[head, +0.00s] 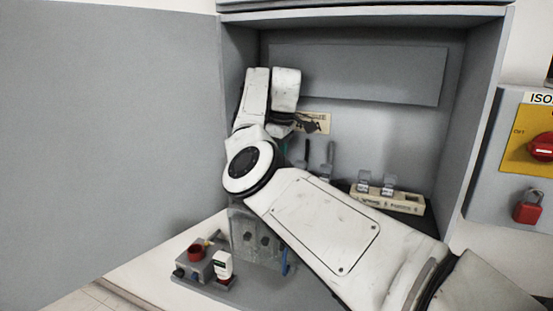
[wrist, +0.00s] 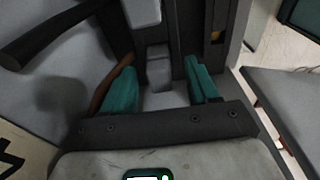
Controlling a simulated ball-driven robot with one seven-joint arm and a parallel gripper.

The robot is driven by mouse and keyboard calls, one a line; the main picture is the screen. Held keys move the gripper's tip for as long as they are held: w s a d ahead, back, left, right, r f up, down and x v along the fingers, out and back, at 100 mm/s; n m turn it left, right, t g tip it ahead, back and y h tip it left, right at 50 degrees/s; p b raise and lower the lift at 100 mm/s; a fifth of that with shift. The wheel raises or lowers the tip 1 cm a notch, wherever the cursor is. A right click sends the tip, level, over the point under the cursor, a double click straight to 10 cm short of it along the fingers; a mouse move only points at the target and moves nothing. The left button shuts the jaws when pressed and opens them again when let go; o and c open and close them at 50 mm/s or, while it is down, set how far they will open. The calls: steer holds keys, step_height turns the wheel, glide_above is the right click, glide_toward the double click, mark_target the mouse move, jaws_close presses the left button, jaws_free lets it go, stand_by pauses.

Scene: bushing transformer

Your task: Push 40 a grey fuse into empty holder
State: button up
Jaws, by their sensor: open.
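My gripper (wrist: 162,88) shows in the wrist view with its two teal fingers apart. A grey block (wrist: 158,68) appears between and beyond the fingers; I cannot tell whether it is a fuse, and no grip on it shows. In the head view my arm reaches into the open cabinet and mostly hides the gripper. A cream holder strip (head: 372,200) lies at the cabinet's right, with two grey fuses (head: 364,182) (head: 388,184) standing on it. A dark empty slot (head: 412,199) shows at its right end.
The cabinet door (head: 110,130) stands open at the left. Dark upright levers (head: 330,153) stand behind my arm. A label plate (head: 318,122) is on the back wall. A small box with a red knob (head: 195,252) sits low in front. A red padlock (head: 529,206) hangs at the right.

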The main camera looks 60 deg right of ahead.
steer(key=shift+r, duration=0.1)
steer(key=r, duration=0.4)
steer(key=r+b, duration=0.1)
steer(key=r, duration=0.2)
steer(key=shift+s+r, duration=0.1)
steer(key=shift+s, duration=0.3)
